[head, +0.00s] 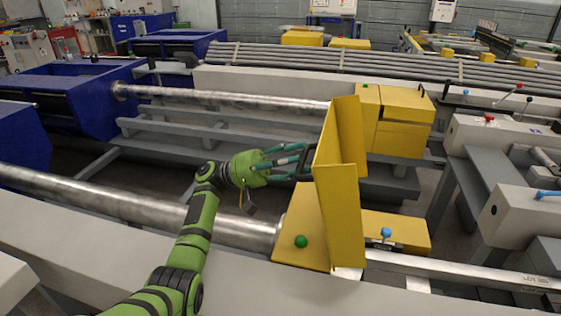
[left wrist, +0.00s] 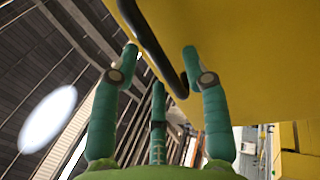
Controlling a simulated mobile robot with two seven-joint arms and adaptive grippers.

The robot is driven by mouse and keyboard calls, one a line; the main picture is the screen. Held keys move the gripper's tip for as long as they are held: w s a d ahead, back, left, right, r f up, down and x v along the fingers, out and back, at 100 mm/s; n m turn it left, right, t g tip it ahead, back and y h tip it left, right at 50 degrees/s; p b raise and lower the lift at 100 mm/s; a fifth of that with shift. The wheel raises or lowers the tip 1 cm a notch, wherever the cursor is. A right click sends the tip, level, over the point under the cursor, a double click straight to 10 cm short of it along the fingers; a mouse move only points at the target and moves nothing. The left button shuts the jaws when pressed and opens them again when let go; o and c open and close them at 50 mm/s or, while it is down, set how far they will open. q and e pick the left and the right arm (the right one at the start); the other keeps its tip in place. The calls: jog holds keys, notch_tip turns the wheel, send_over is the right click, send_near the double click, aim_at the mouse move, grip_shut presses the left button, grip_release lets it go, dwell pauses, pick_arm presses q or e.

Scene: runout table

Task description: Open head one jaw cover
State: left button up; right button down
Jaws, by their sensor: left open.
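The yellow jaw cover (head: 340,205) of the near machine head stands raised and roughly upright, above its yellow housing (head: 300,228). A dark handle (head: 306,163) sits on its left side. My left gripper (head: 293,161), with green fingers, is at that handle, to the left of the cover. In the left wrist view the fingers (left wrist: 160,58) are spread, with the black handle (left wrist: 155,45) passing between them in the picture, in front of the yellow cover (left wrist: 240,50). I cannot tell whether any finger touches the handle. My right gripper is not in view.
A green button (head: 301,241) is on the near housing, and a blue knob (head: 386,233) is to its right. A second yellow head (head: 400,120) stands behind. A steel bar (head: 130,207) runs in from the left. Grey boxes with levers (head: 520,215) stand at right.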

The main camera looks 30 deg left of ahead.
pick_arm(q)
jog(key=v, duration=1.1)
jog(key=shift+a, duration=0.35)
jog(key=shift+f, duration=0.1)
